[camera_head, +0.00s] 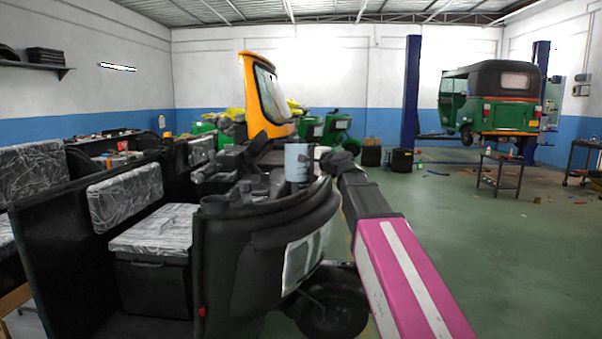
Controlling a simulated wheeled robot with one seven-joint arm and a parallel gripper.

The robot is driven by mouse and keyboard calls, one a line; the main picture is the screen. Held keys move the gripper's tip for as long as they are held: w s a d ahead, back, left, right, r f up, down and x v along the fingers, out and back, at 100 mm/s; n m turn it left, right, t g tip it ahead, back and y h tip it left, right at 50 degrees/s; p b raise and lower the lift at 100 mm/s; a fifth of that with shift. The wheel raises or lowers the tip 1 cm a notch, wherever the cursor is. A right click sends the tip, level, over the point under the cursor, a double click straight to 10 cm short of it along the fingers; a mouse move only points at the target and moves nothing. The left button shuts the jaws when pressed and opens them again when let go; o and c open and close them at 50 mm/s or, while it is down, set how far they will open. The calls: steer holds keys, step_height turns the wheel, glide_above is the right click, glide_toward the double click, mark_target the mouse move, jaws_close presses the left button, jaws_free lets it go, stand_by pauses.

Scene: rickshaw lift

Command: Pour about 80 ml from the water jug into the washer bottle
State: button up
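A pale blue-grey cylinder, which looks like the water jug (298,162), is upright at the front end of the black rickshaw body. I cannot tell whether it rests there or is held just above it. My pink and black arm reaches in from the lower right, and my dark gripper (335,161) is at the jug's right side. Its fingers are too small and dark to show whether they are open or shut on the jug. Small dark containers (260,186) stand left of the jug; I cannot tell whether one is the washer bottle. No water level is visible.
The black rickshaw body (240,250) with grey patterned seats (155,230) fills the left and middle. A yellow cab frame (262,95) stands behind the jug. A green rickshaw (492,105) is raised at the back right. The green floor at right is largely open around a small table (501,160).

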steer(key=shift+w+m+g+h, duration=0.3)
steer(key=shift+w+m, duration=0.1)
steer(key=shift+m, duration=0.2)
steer(key=shift+w+f+m+g+h, duration=0.35)
steer(key=shift+f+m+g, duration=0.25)
steer(key=shift+f+g, duration=0.1)
steer(key=shift+w+d+r+m+g+h, duration=0.15)
steer(key=shift+w+m+g, duration=0.25)
steer(key=shift+m+g, duration=0.2)
steer(key=shift+w+r+m+g+h, duration=0.1)
steer(key=shift+w+m+g, duration=0.3)
steer(key=shift+m+g, duration=0.15)
steer(key=shift+s+r+m+g, duration=0.1)
steer(key=shift+s+m+g, duration=0.05)
steer(key=shift+m+g, duration=0.15)
steer(key=shift+s+g, duration=0.1)
steer(key=shift+g, duration=0.25)
steer(key=shift+s+f+m+g+h+p, duration=0.15)
steer(key=shift+s+f+m+g, duration=0.15)
steer(key=shift+f+m+g, duration=0.2)
steer(key=shift+s+f+m+g+h+p, duration=0.15)
steer(key=shift+s+f+m+g, duration=0.1)
steer(key=shift+f+m+g, duration=0.25)
steer(key=shift+s+r+m+g, duration=0.25)
steer(key=shift+r+g, duration=0.1)
steer(key=shift+g, duration=0.35)
steer(key=shift+w, duration=0.15)
